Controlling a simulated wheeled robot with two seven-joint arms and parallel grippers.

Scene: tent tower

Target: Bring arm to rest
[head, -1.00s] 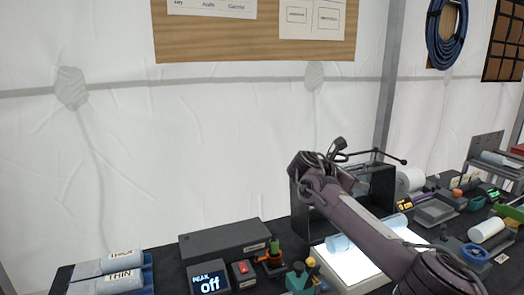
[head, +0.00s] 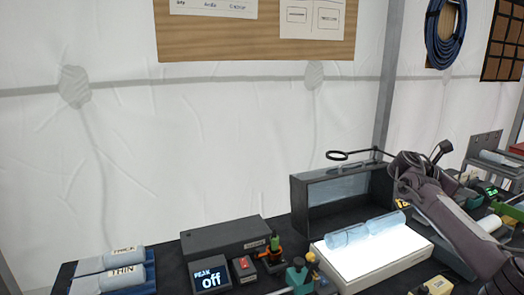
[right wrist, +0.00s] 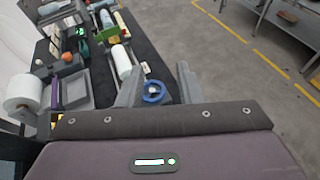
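My right arm (head: 440,205) comes in from the lower right in the head view, over the right part of the bench. Its gripper end is near the right side of the dark open box; the fingers are hard to make out there. In the right wrist view the two grey fingers of my right gripper (right wrist: 157,82) stand apart with nothing held between them. A blue ring (right wrist: 153,92) shows in the gap, lying on the bench beyond the fingers. My left gripper is in neither view.
A lit white panel (head: 370,264) bears a clear bluish cylinder (head: 350,236). The dark open box (head: 310,205) stands behind it, with a ring-ended arm above. Open floor (right wrist: 225,60) lies beyond the bench.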

